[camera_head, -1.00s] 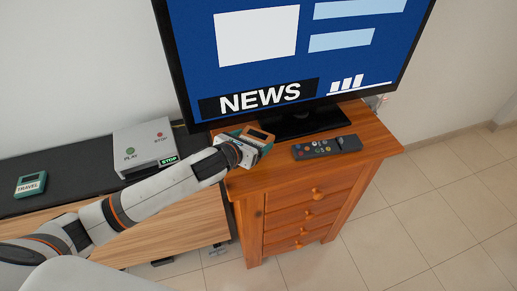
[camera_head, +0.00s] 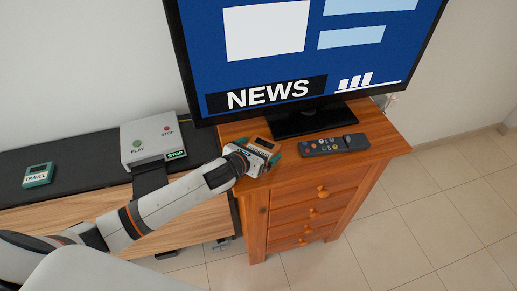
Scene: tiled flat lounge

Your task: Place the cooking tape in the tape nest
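A grey player box (camera_head: 152,142) with PLAY and STOP buttons stands on the black bench top. A dark shape (camera_head: 150,180) in front of the box may be the tape nest; I cannot tell. My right gripper is not in view.
A teal TRAVEL tape (camera_head: 38,175) lies at the left of the bench top (camera_head: 85,170). A television (camera_head: 300,60) stands on the wooden cabinet (camera_head: 320,172), with a remote (camera_head: 333,145) in front. Tiled floor (camera_head: 430,210) is clear at the right.

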